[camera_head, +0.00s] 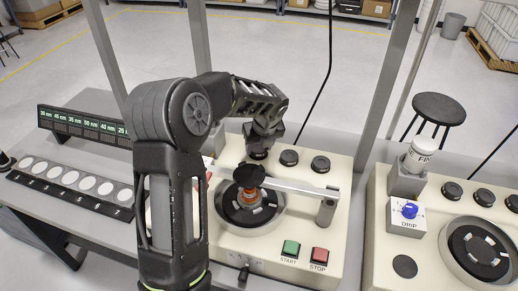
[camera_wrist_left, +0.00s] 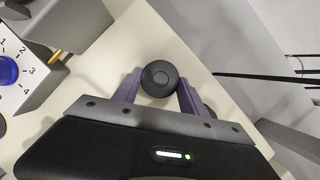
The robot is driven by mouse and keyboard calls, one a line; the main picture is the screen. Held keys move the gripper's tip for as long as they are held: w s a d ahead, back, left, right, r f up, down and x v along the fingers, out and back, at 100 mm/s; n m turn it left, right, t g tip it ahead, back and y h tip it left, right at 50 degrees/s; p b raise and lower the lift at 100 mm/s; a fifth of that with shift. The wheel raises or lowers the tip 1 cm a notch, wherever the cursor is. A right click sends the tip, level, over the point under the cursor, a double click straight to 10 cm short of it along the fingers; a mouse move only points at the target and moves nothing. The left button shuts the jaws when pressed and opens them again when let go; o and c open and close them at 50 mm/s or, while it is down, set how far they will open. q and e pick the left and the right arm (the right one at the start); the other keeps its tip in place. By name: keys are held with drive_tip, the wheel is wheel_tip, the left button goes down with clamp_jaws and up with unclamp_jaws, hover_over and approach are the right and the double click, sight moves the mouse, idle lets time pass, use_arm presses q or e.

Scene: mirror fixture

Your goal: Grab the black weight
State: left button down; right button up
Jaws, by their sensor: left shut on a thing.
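My left gripper (camera_head: 259,148) reaches over the back of the cream machine, pointing down. In the left wrist view, its two purple-grey fingers (camera_wrist_left: 152,92) are shut on a round black weight (camera_wrist_left: 160,77) with a small raised centre. The weight stands at the machine's top surface; I cannot tell whether it is lifted. In the head view it is mostly hidden under the gripper. Two more black weights, one nearer (camera_head: 289,158) and one farther right (camera_head: 320,164), sit in the same row. My right gripper is not in view.
A metal arm (camera_head: 300,187) with a black disc (camera_head: 256,176) spans the round plate (camera_head: 245,208) in front of the gripper. Green START (camera_head: 290,248) and red STOP (camera_head: 319,256) buttons are at the front. A second machine (camera_head: 385,240) stands right. Grey posts (camera_head: 380,90) rise behind.

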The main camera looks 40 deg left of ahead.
sight(259, 149)
use_arm(q)
wheel_tip(259, 149, up, 9)
drive_tip(key=shift+r+b, duration=0.15)
drive_tip(key=shift+b, duration=0.3)
